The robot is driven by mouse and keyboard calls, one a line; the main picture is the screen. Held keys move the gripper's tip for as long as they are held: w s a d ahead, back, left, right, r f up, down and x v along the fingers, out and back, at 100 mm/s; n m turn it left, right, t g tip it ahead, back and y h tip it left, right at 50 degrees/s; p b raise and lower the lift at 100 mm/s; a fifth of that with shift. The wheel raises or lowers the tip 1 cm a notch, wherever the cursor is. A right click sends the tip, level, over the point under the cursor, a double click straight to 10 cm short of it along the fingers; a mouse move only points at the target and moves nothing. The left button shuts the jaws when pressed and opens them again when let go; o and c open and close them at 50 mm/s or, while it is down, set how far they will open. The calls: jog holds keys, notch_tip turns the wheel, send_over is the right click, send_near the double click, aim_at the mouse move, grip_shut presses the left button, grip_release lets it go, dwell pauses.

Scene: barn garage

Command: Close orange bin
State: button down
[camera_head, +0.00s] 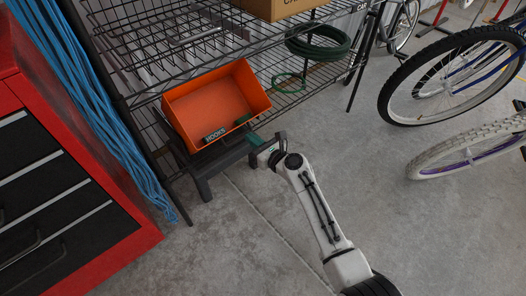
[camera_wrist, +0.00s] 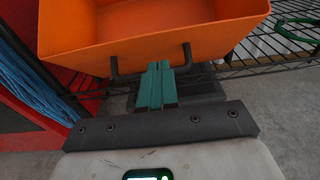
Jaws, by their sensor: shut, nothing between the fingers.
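The orange bin (camera_head: 212,98) sits on the wire shelf rack, tilted so that its open, empty-looking inside shows in the head view. A label on its front reads HOOKS. The orange bin (camera_wrist: 150,35) also fills the top of the wrist view, with a dark handle-like bar (camera_wrist: 187,56) below its front rim. My gripper (camera_head: 250,139) is at the bin's front right side in the head view. Its green fingers (camera_wrist: 158,68) are shut together, empty, and point at the lower front of the bin. I cannot tell whether they touch it.
The black wire rack (camera_head: 128,93) holds a cardboard box (camera_head: 275,8) and a coiled green hose (camera_head: 318,45). A red tool cabinet (camera_head: 95,205) and blue ropes (camera_head: 88,105) stand at the left. Bicycles (camera_head: 455,75) stand at the right. The concrete floor (camera_head: 420,240) at the lower right is clear.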

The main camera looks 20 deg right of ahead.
jog(key=shift+w+a+r, duration=0.15)
jog(key=shift+w+r, duration=0.35)
jog(key=shift+w+a+r, duration=0.15)
jog(key=shift+w+r, duration=0.3)
jog(key=shift+r, duration=0.05)
jog(key=shift+r+p, duration=0.15)
jog(key=shift+p, duration=0.25)
